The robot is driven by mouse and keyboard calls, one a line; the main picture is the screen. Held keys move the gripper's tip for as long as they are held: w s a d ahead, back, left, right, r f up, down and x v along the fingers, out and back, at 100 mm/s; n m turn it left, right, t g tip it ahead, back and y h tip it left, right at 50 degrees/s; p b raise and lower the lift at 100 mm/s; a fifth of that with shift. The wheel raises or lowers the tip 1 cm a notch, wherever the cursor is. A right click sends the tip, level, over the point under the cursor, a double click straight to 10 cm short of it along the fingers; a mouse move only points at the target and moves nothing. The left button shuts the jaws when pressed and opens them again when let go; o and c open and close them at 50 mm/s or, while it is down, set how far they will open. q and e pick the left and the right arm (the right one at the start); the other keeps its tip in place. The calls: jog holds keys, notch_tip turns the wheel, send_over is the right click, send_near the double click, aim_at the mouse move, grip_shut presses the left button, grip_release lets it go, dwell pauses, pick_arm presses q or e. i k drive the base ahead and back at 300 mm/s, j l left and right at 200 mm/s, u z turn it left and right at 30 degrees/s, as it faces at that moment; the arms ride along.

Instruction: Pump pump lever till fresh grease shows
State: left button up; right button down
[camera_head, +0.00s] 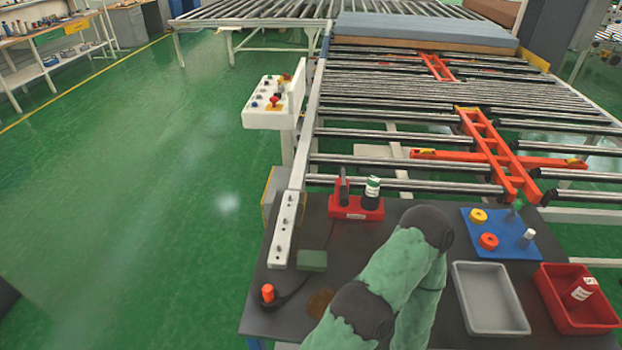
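I cannot pick out a pump lever or fresh grease with certainty. A white strip with small dark fittings (284,230) lies along the left side of the dark table (312,222). A red holder (346,210) at the table's back holds a dark upright tool (343,188) and a dark bottle with a white and green label (371,190). A brown round patch (319,302) lies near the front, partly beside my arm. One green-sleeved arm of mine bends over the table's middle; its gripper is out of sight. No gripper shows.
An orange-red knob on a black base (268,294) and a green block (312,261) are at left. A blue mat (502,238) with rings, an empty grey tray (489,300) and a red bin (564,318) holding a red bottle are at right. A roller conveyor stands behind.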

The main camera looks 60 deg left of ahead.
aim_at(344, 201)
jog(key=u, duration=1.7)
jog(key=j+u, duration=0.2)
jog(key=l+u, duration=0.2)
jog(key=l, duration=0.15)
jog(key=k+l+u, duration=0.2)
jog(key=l, duration=0.15)
jog(key=i, duration=0.1)
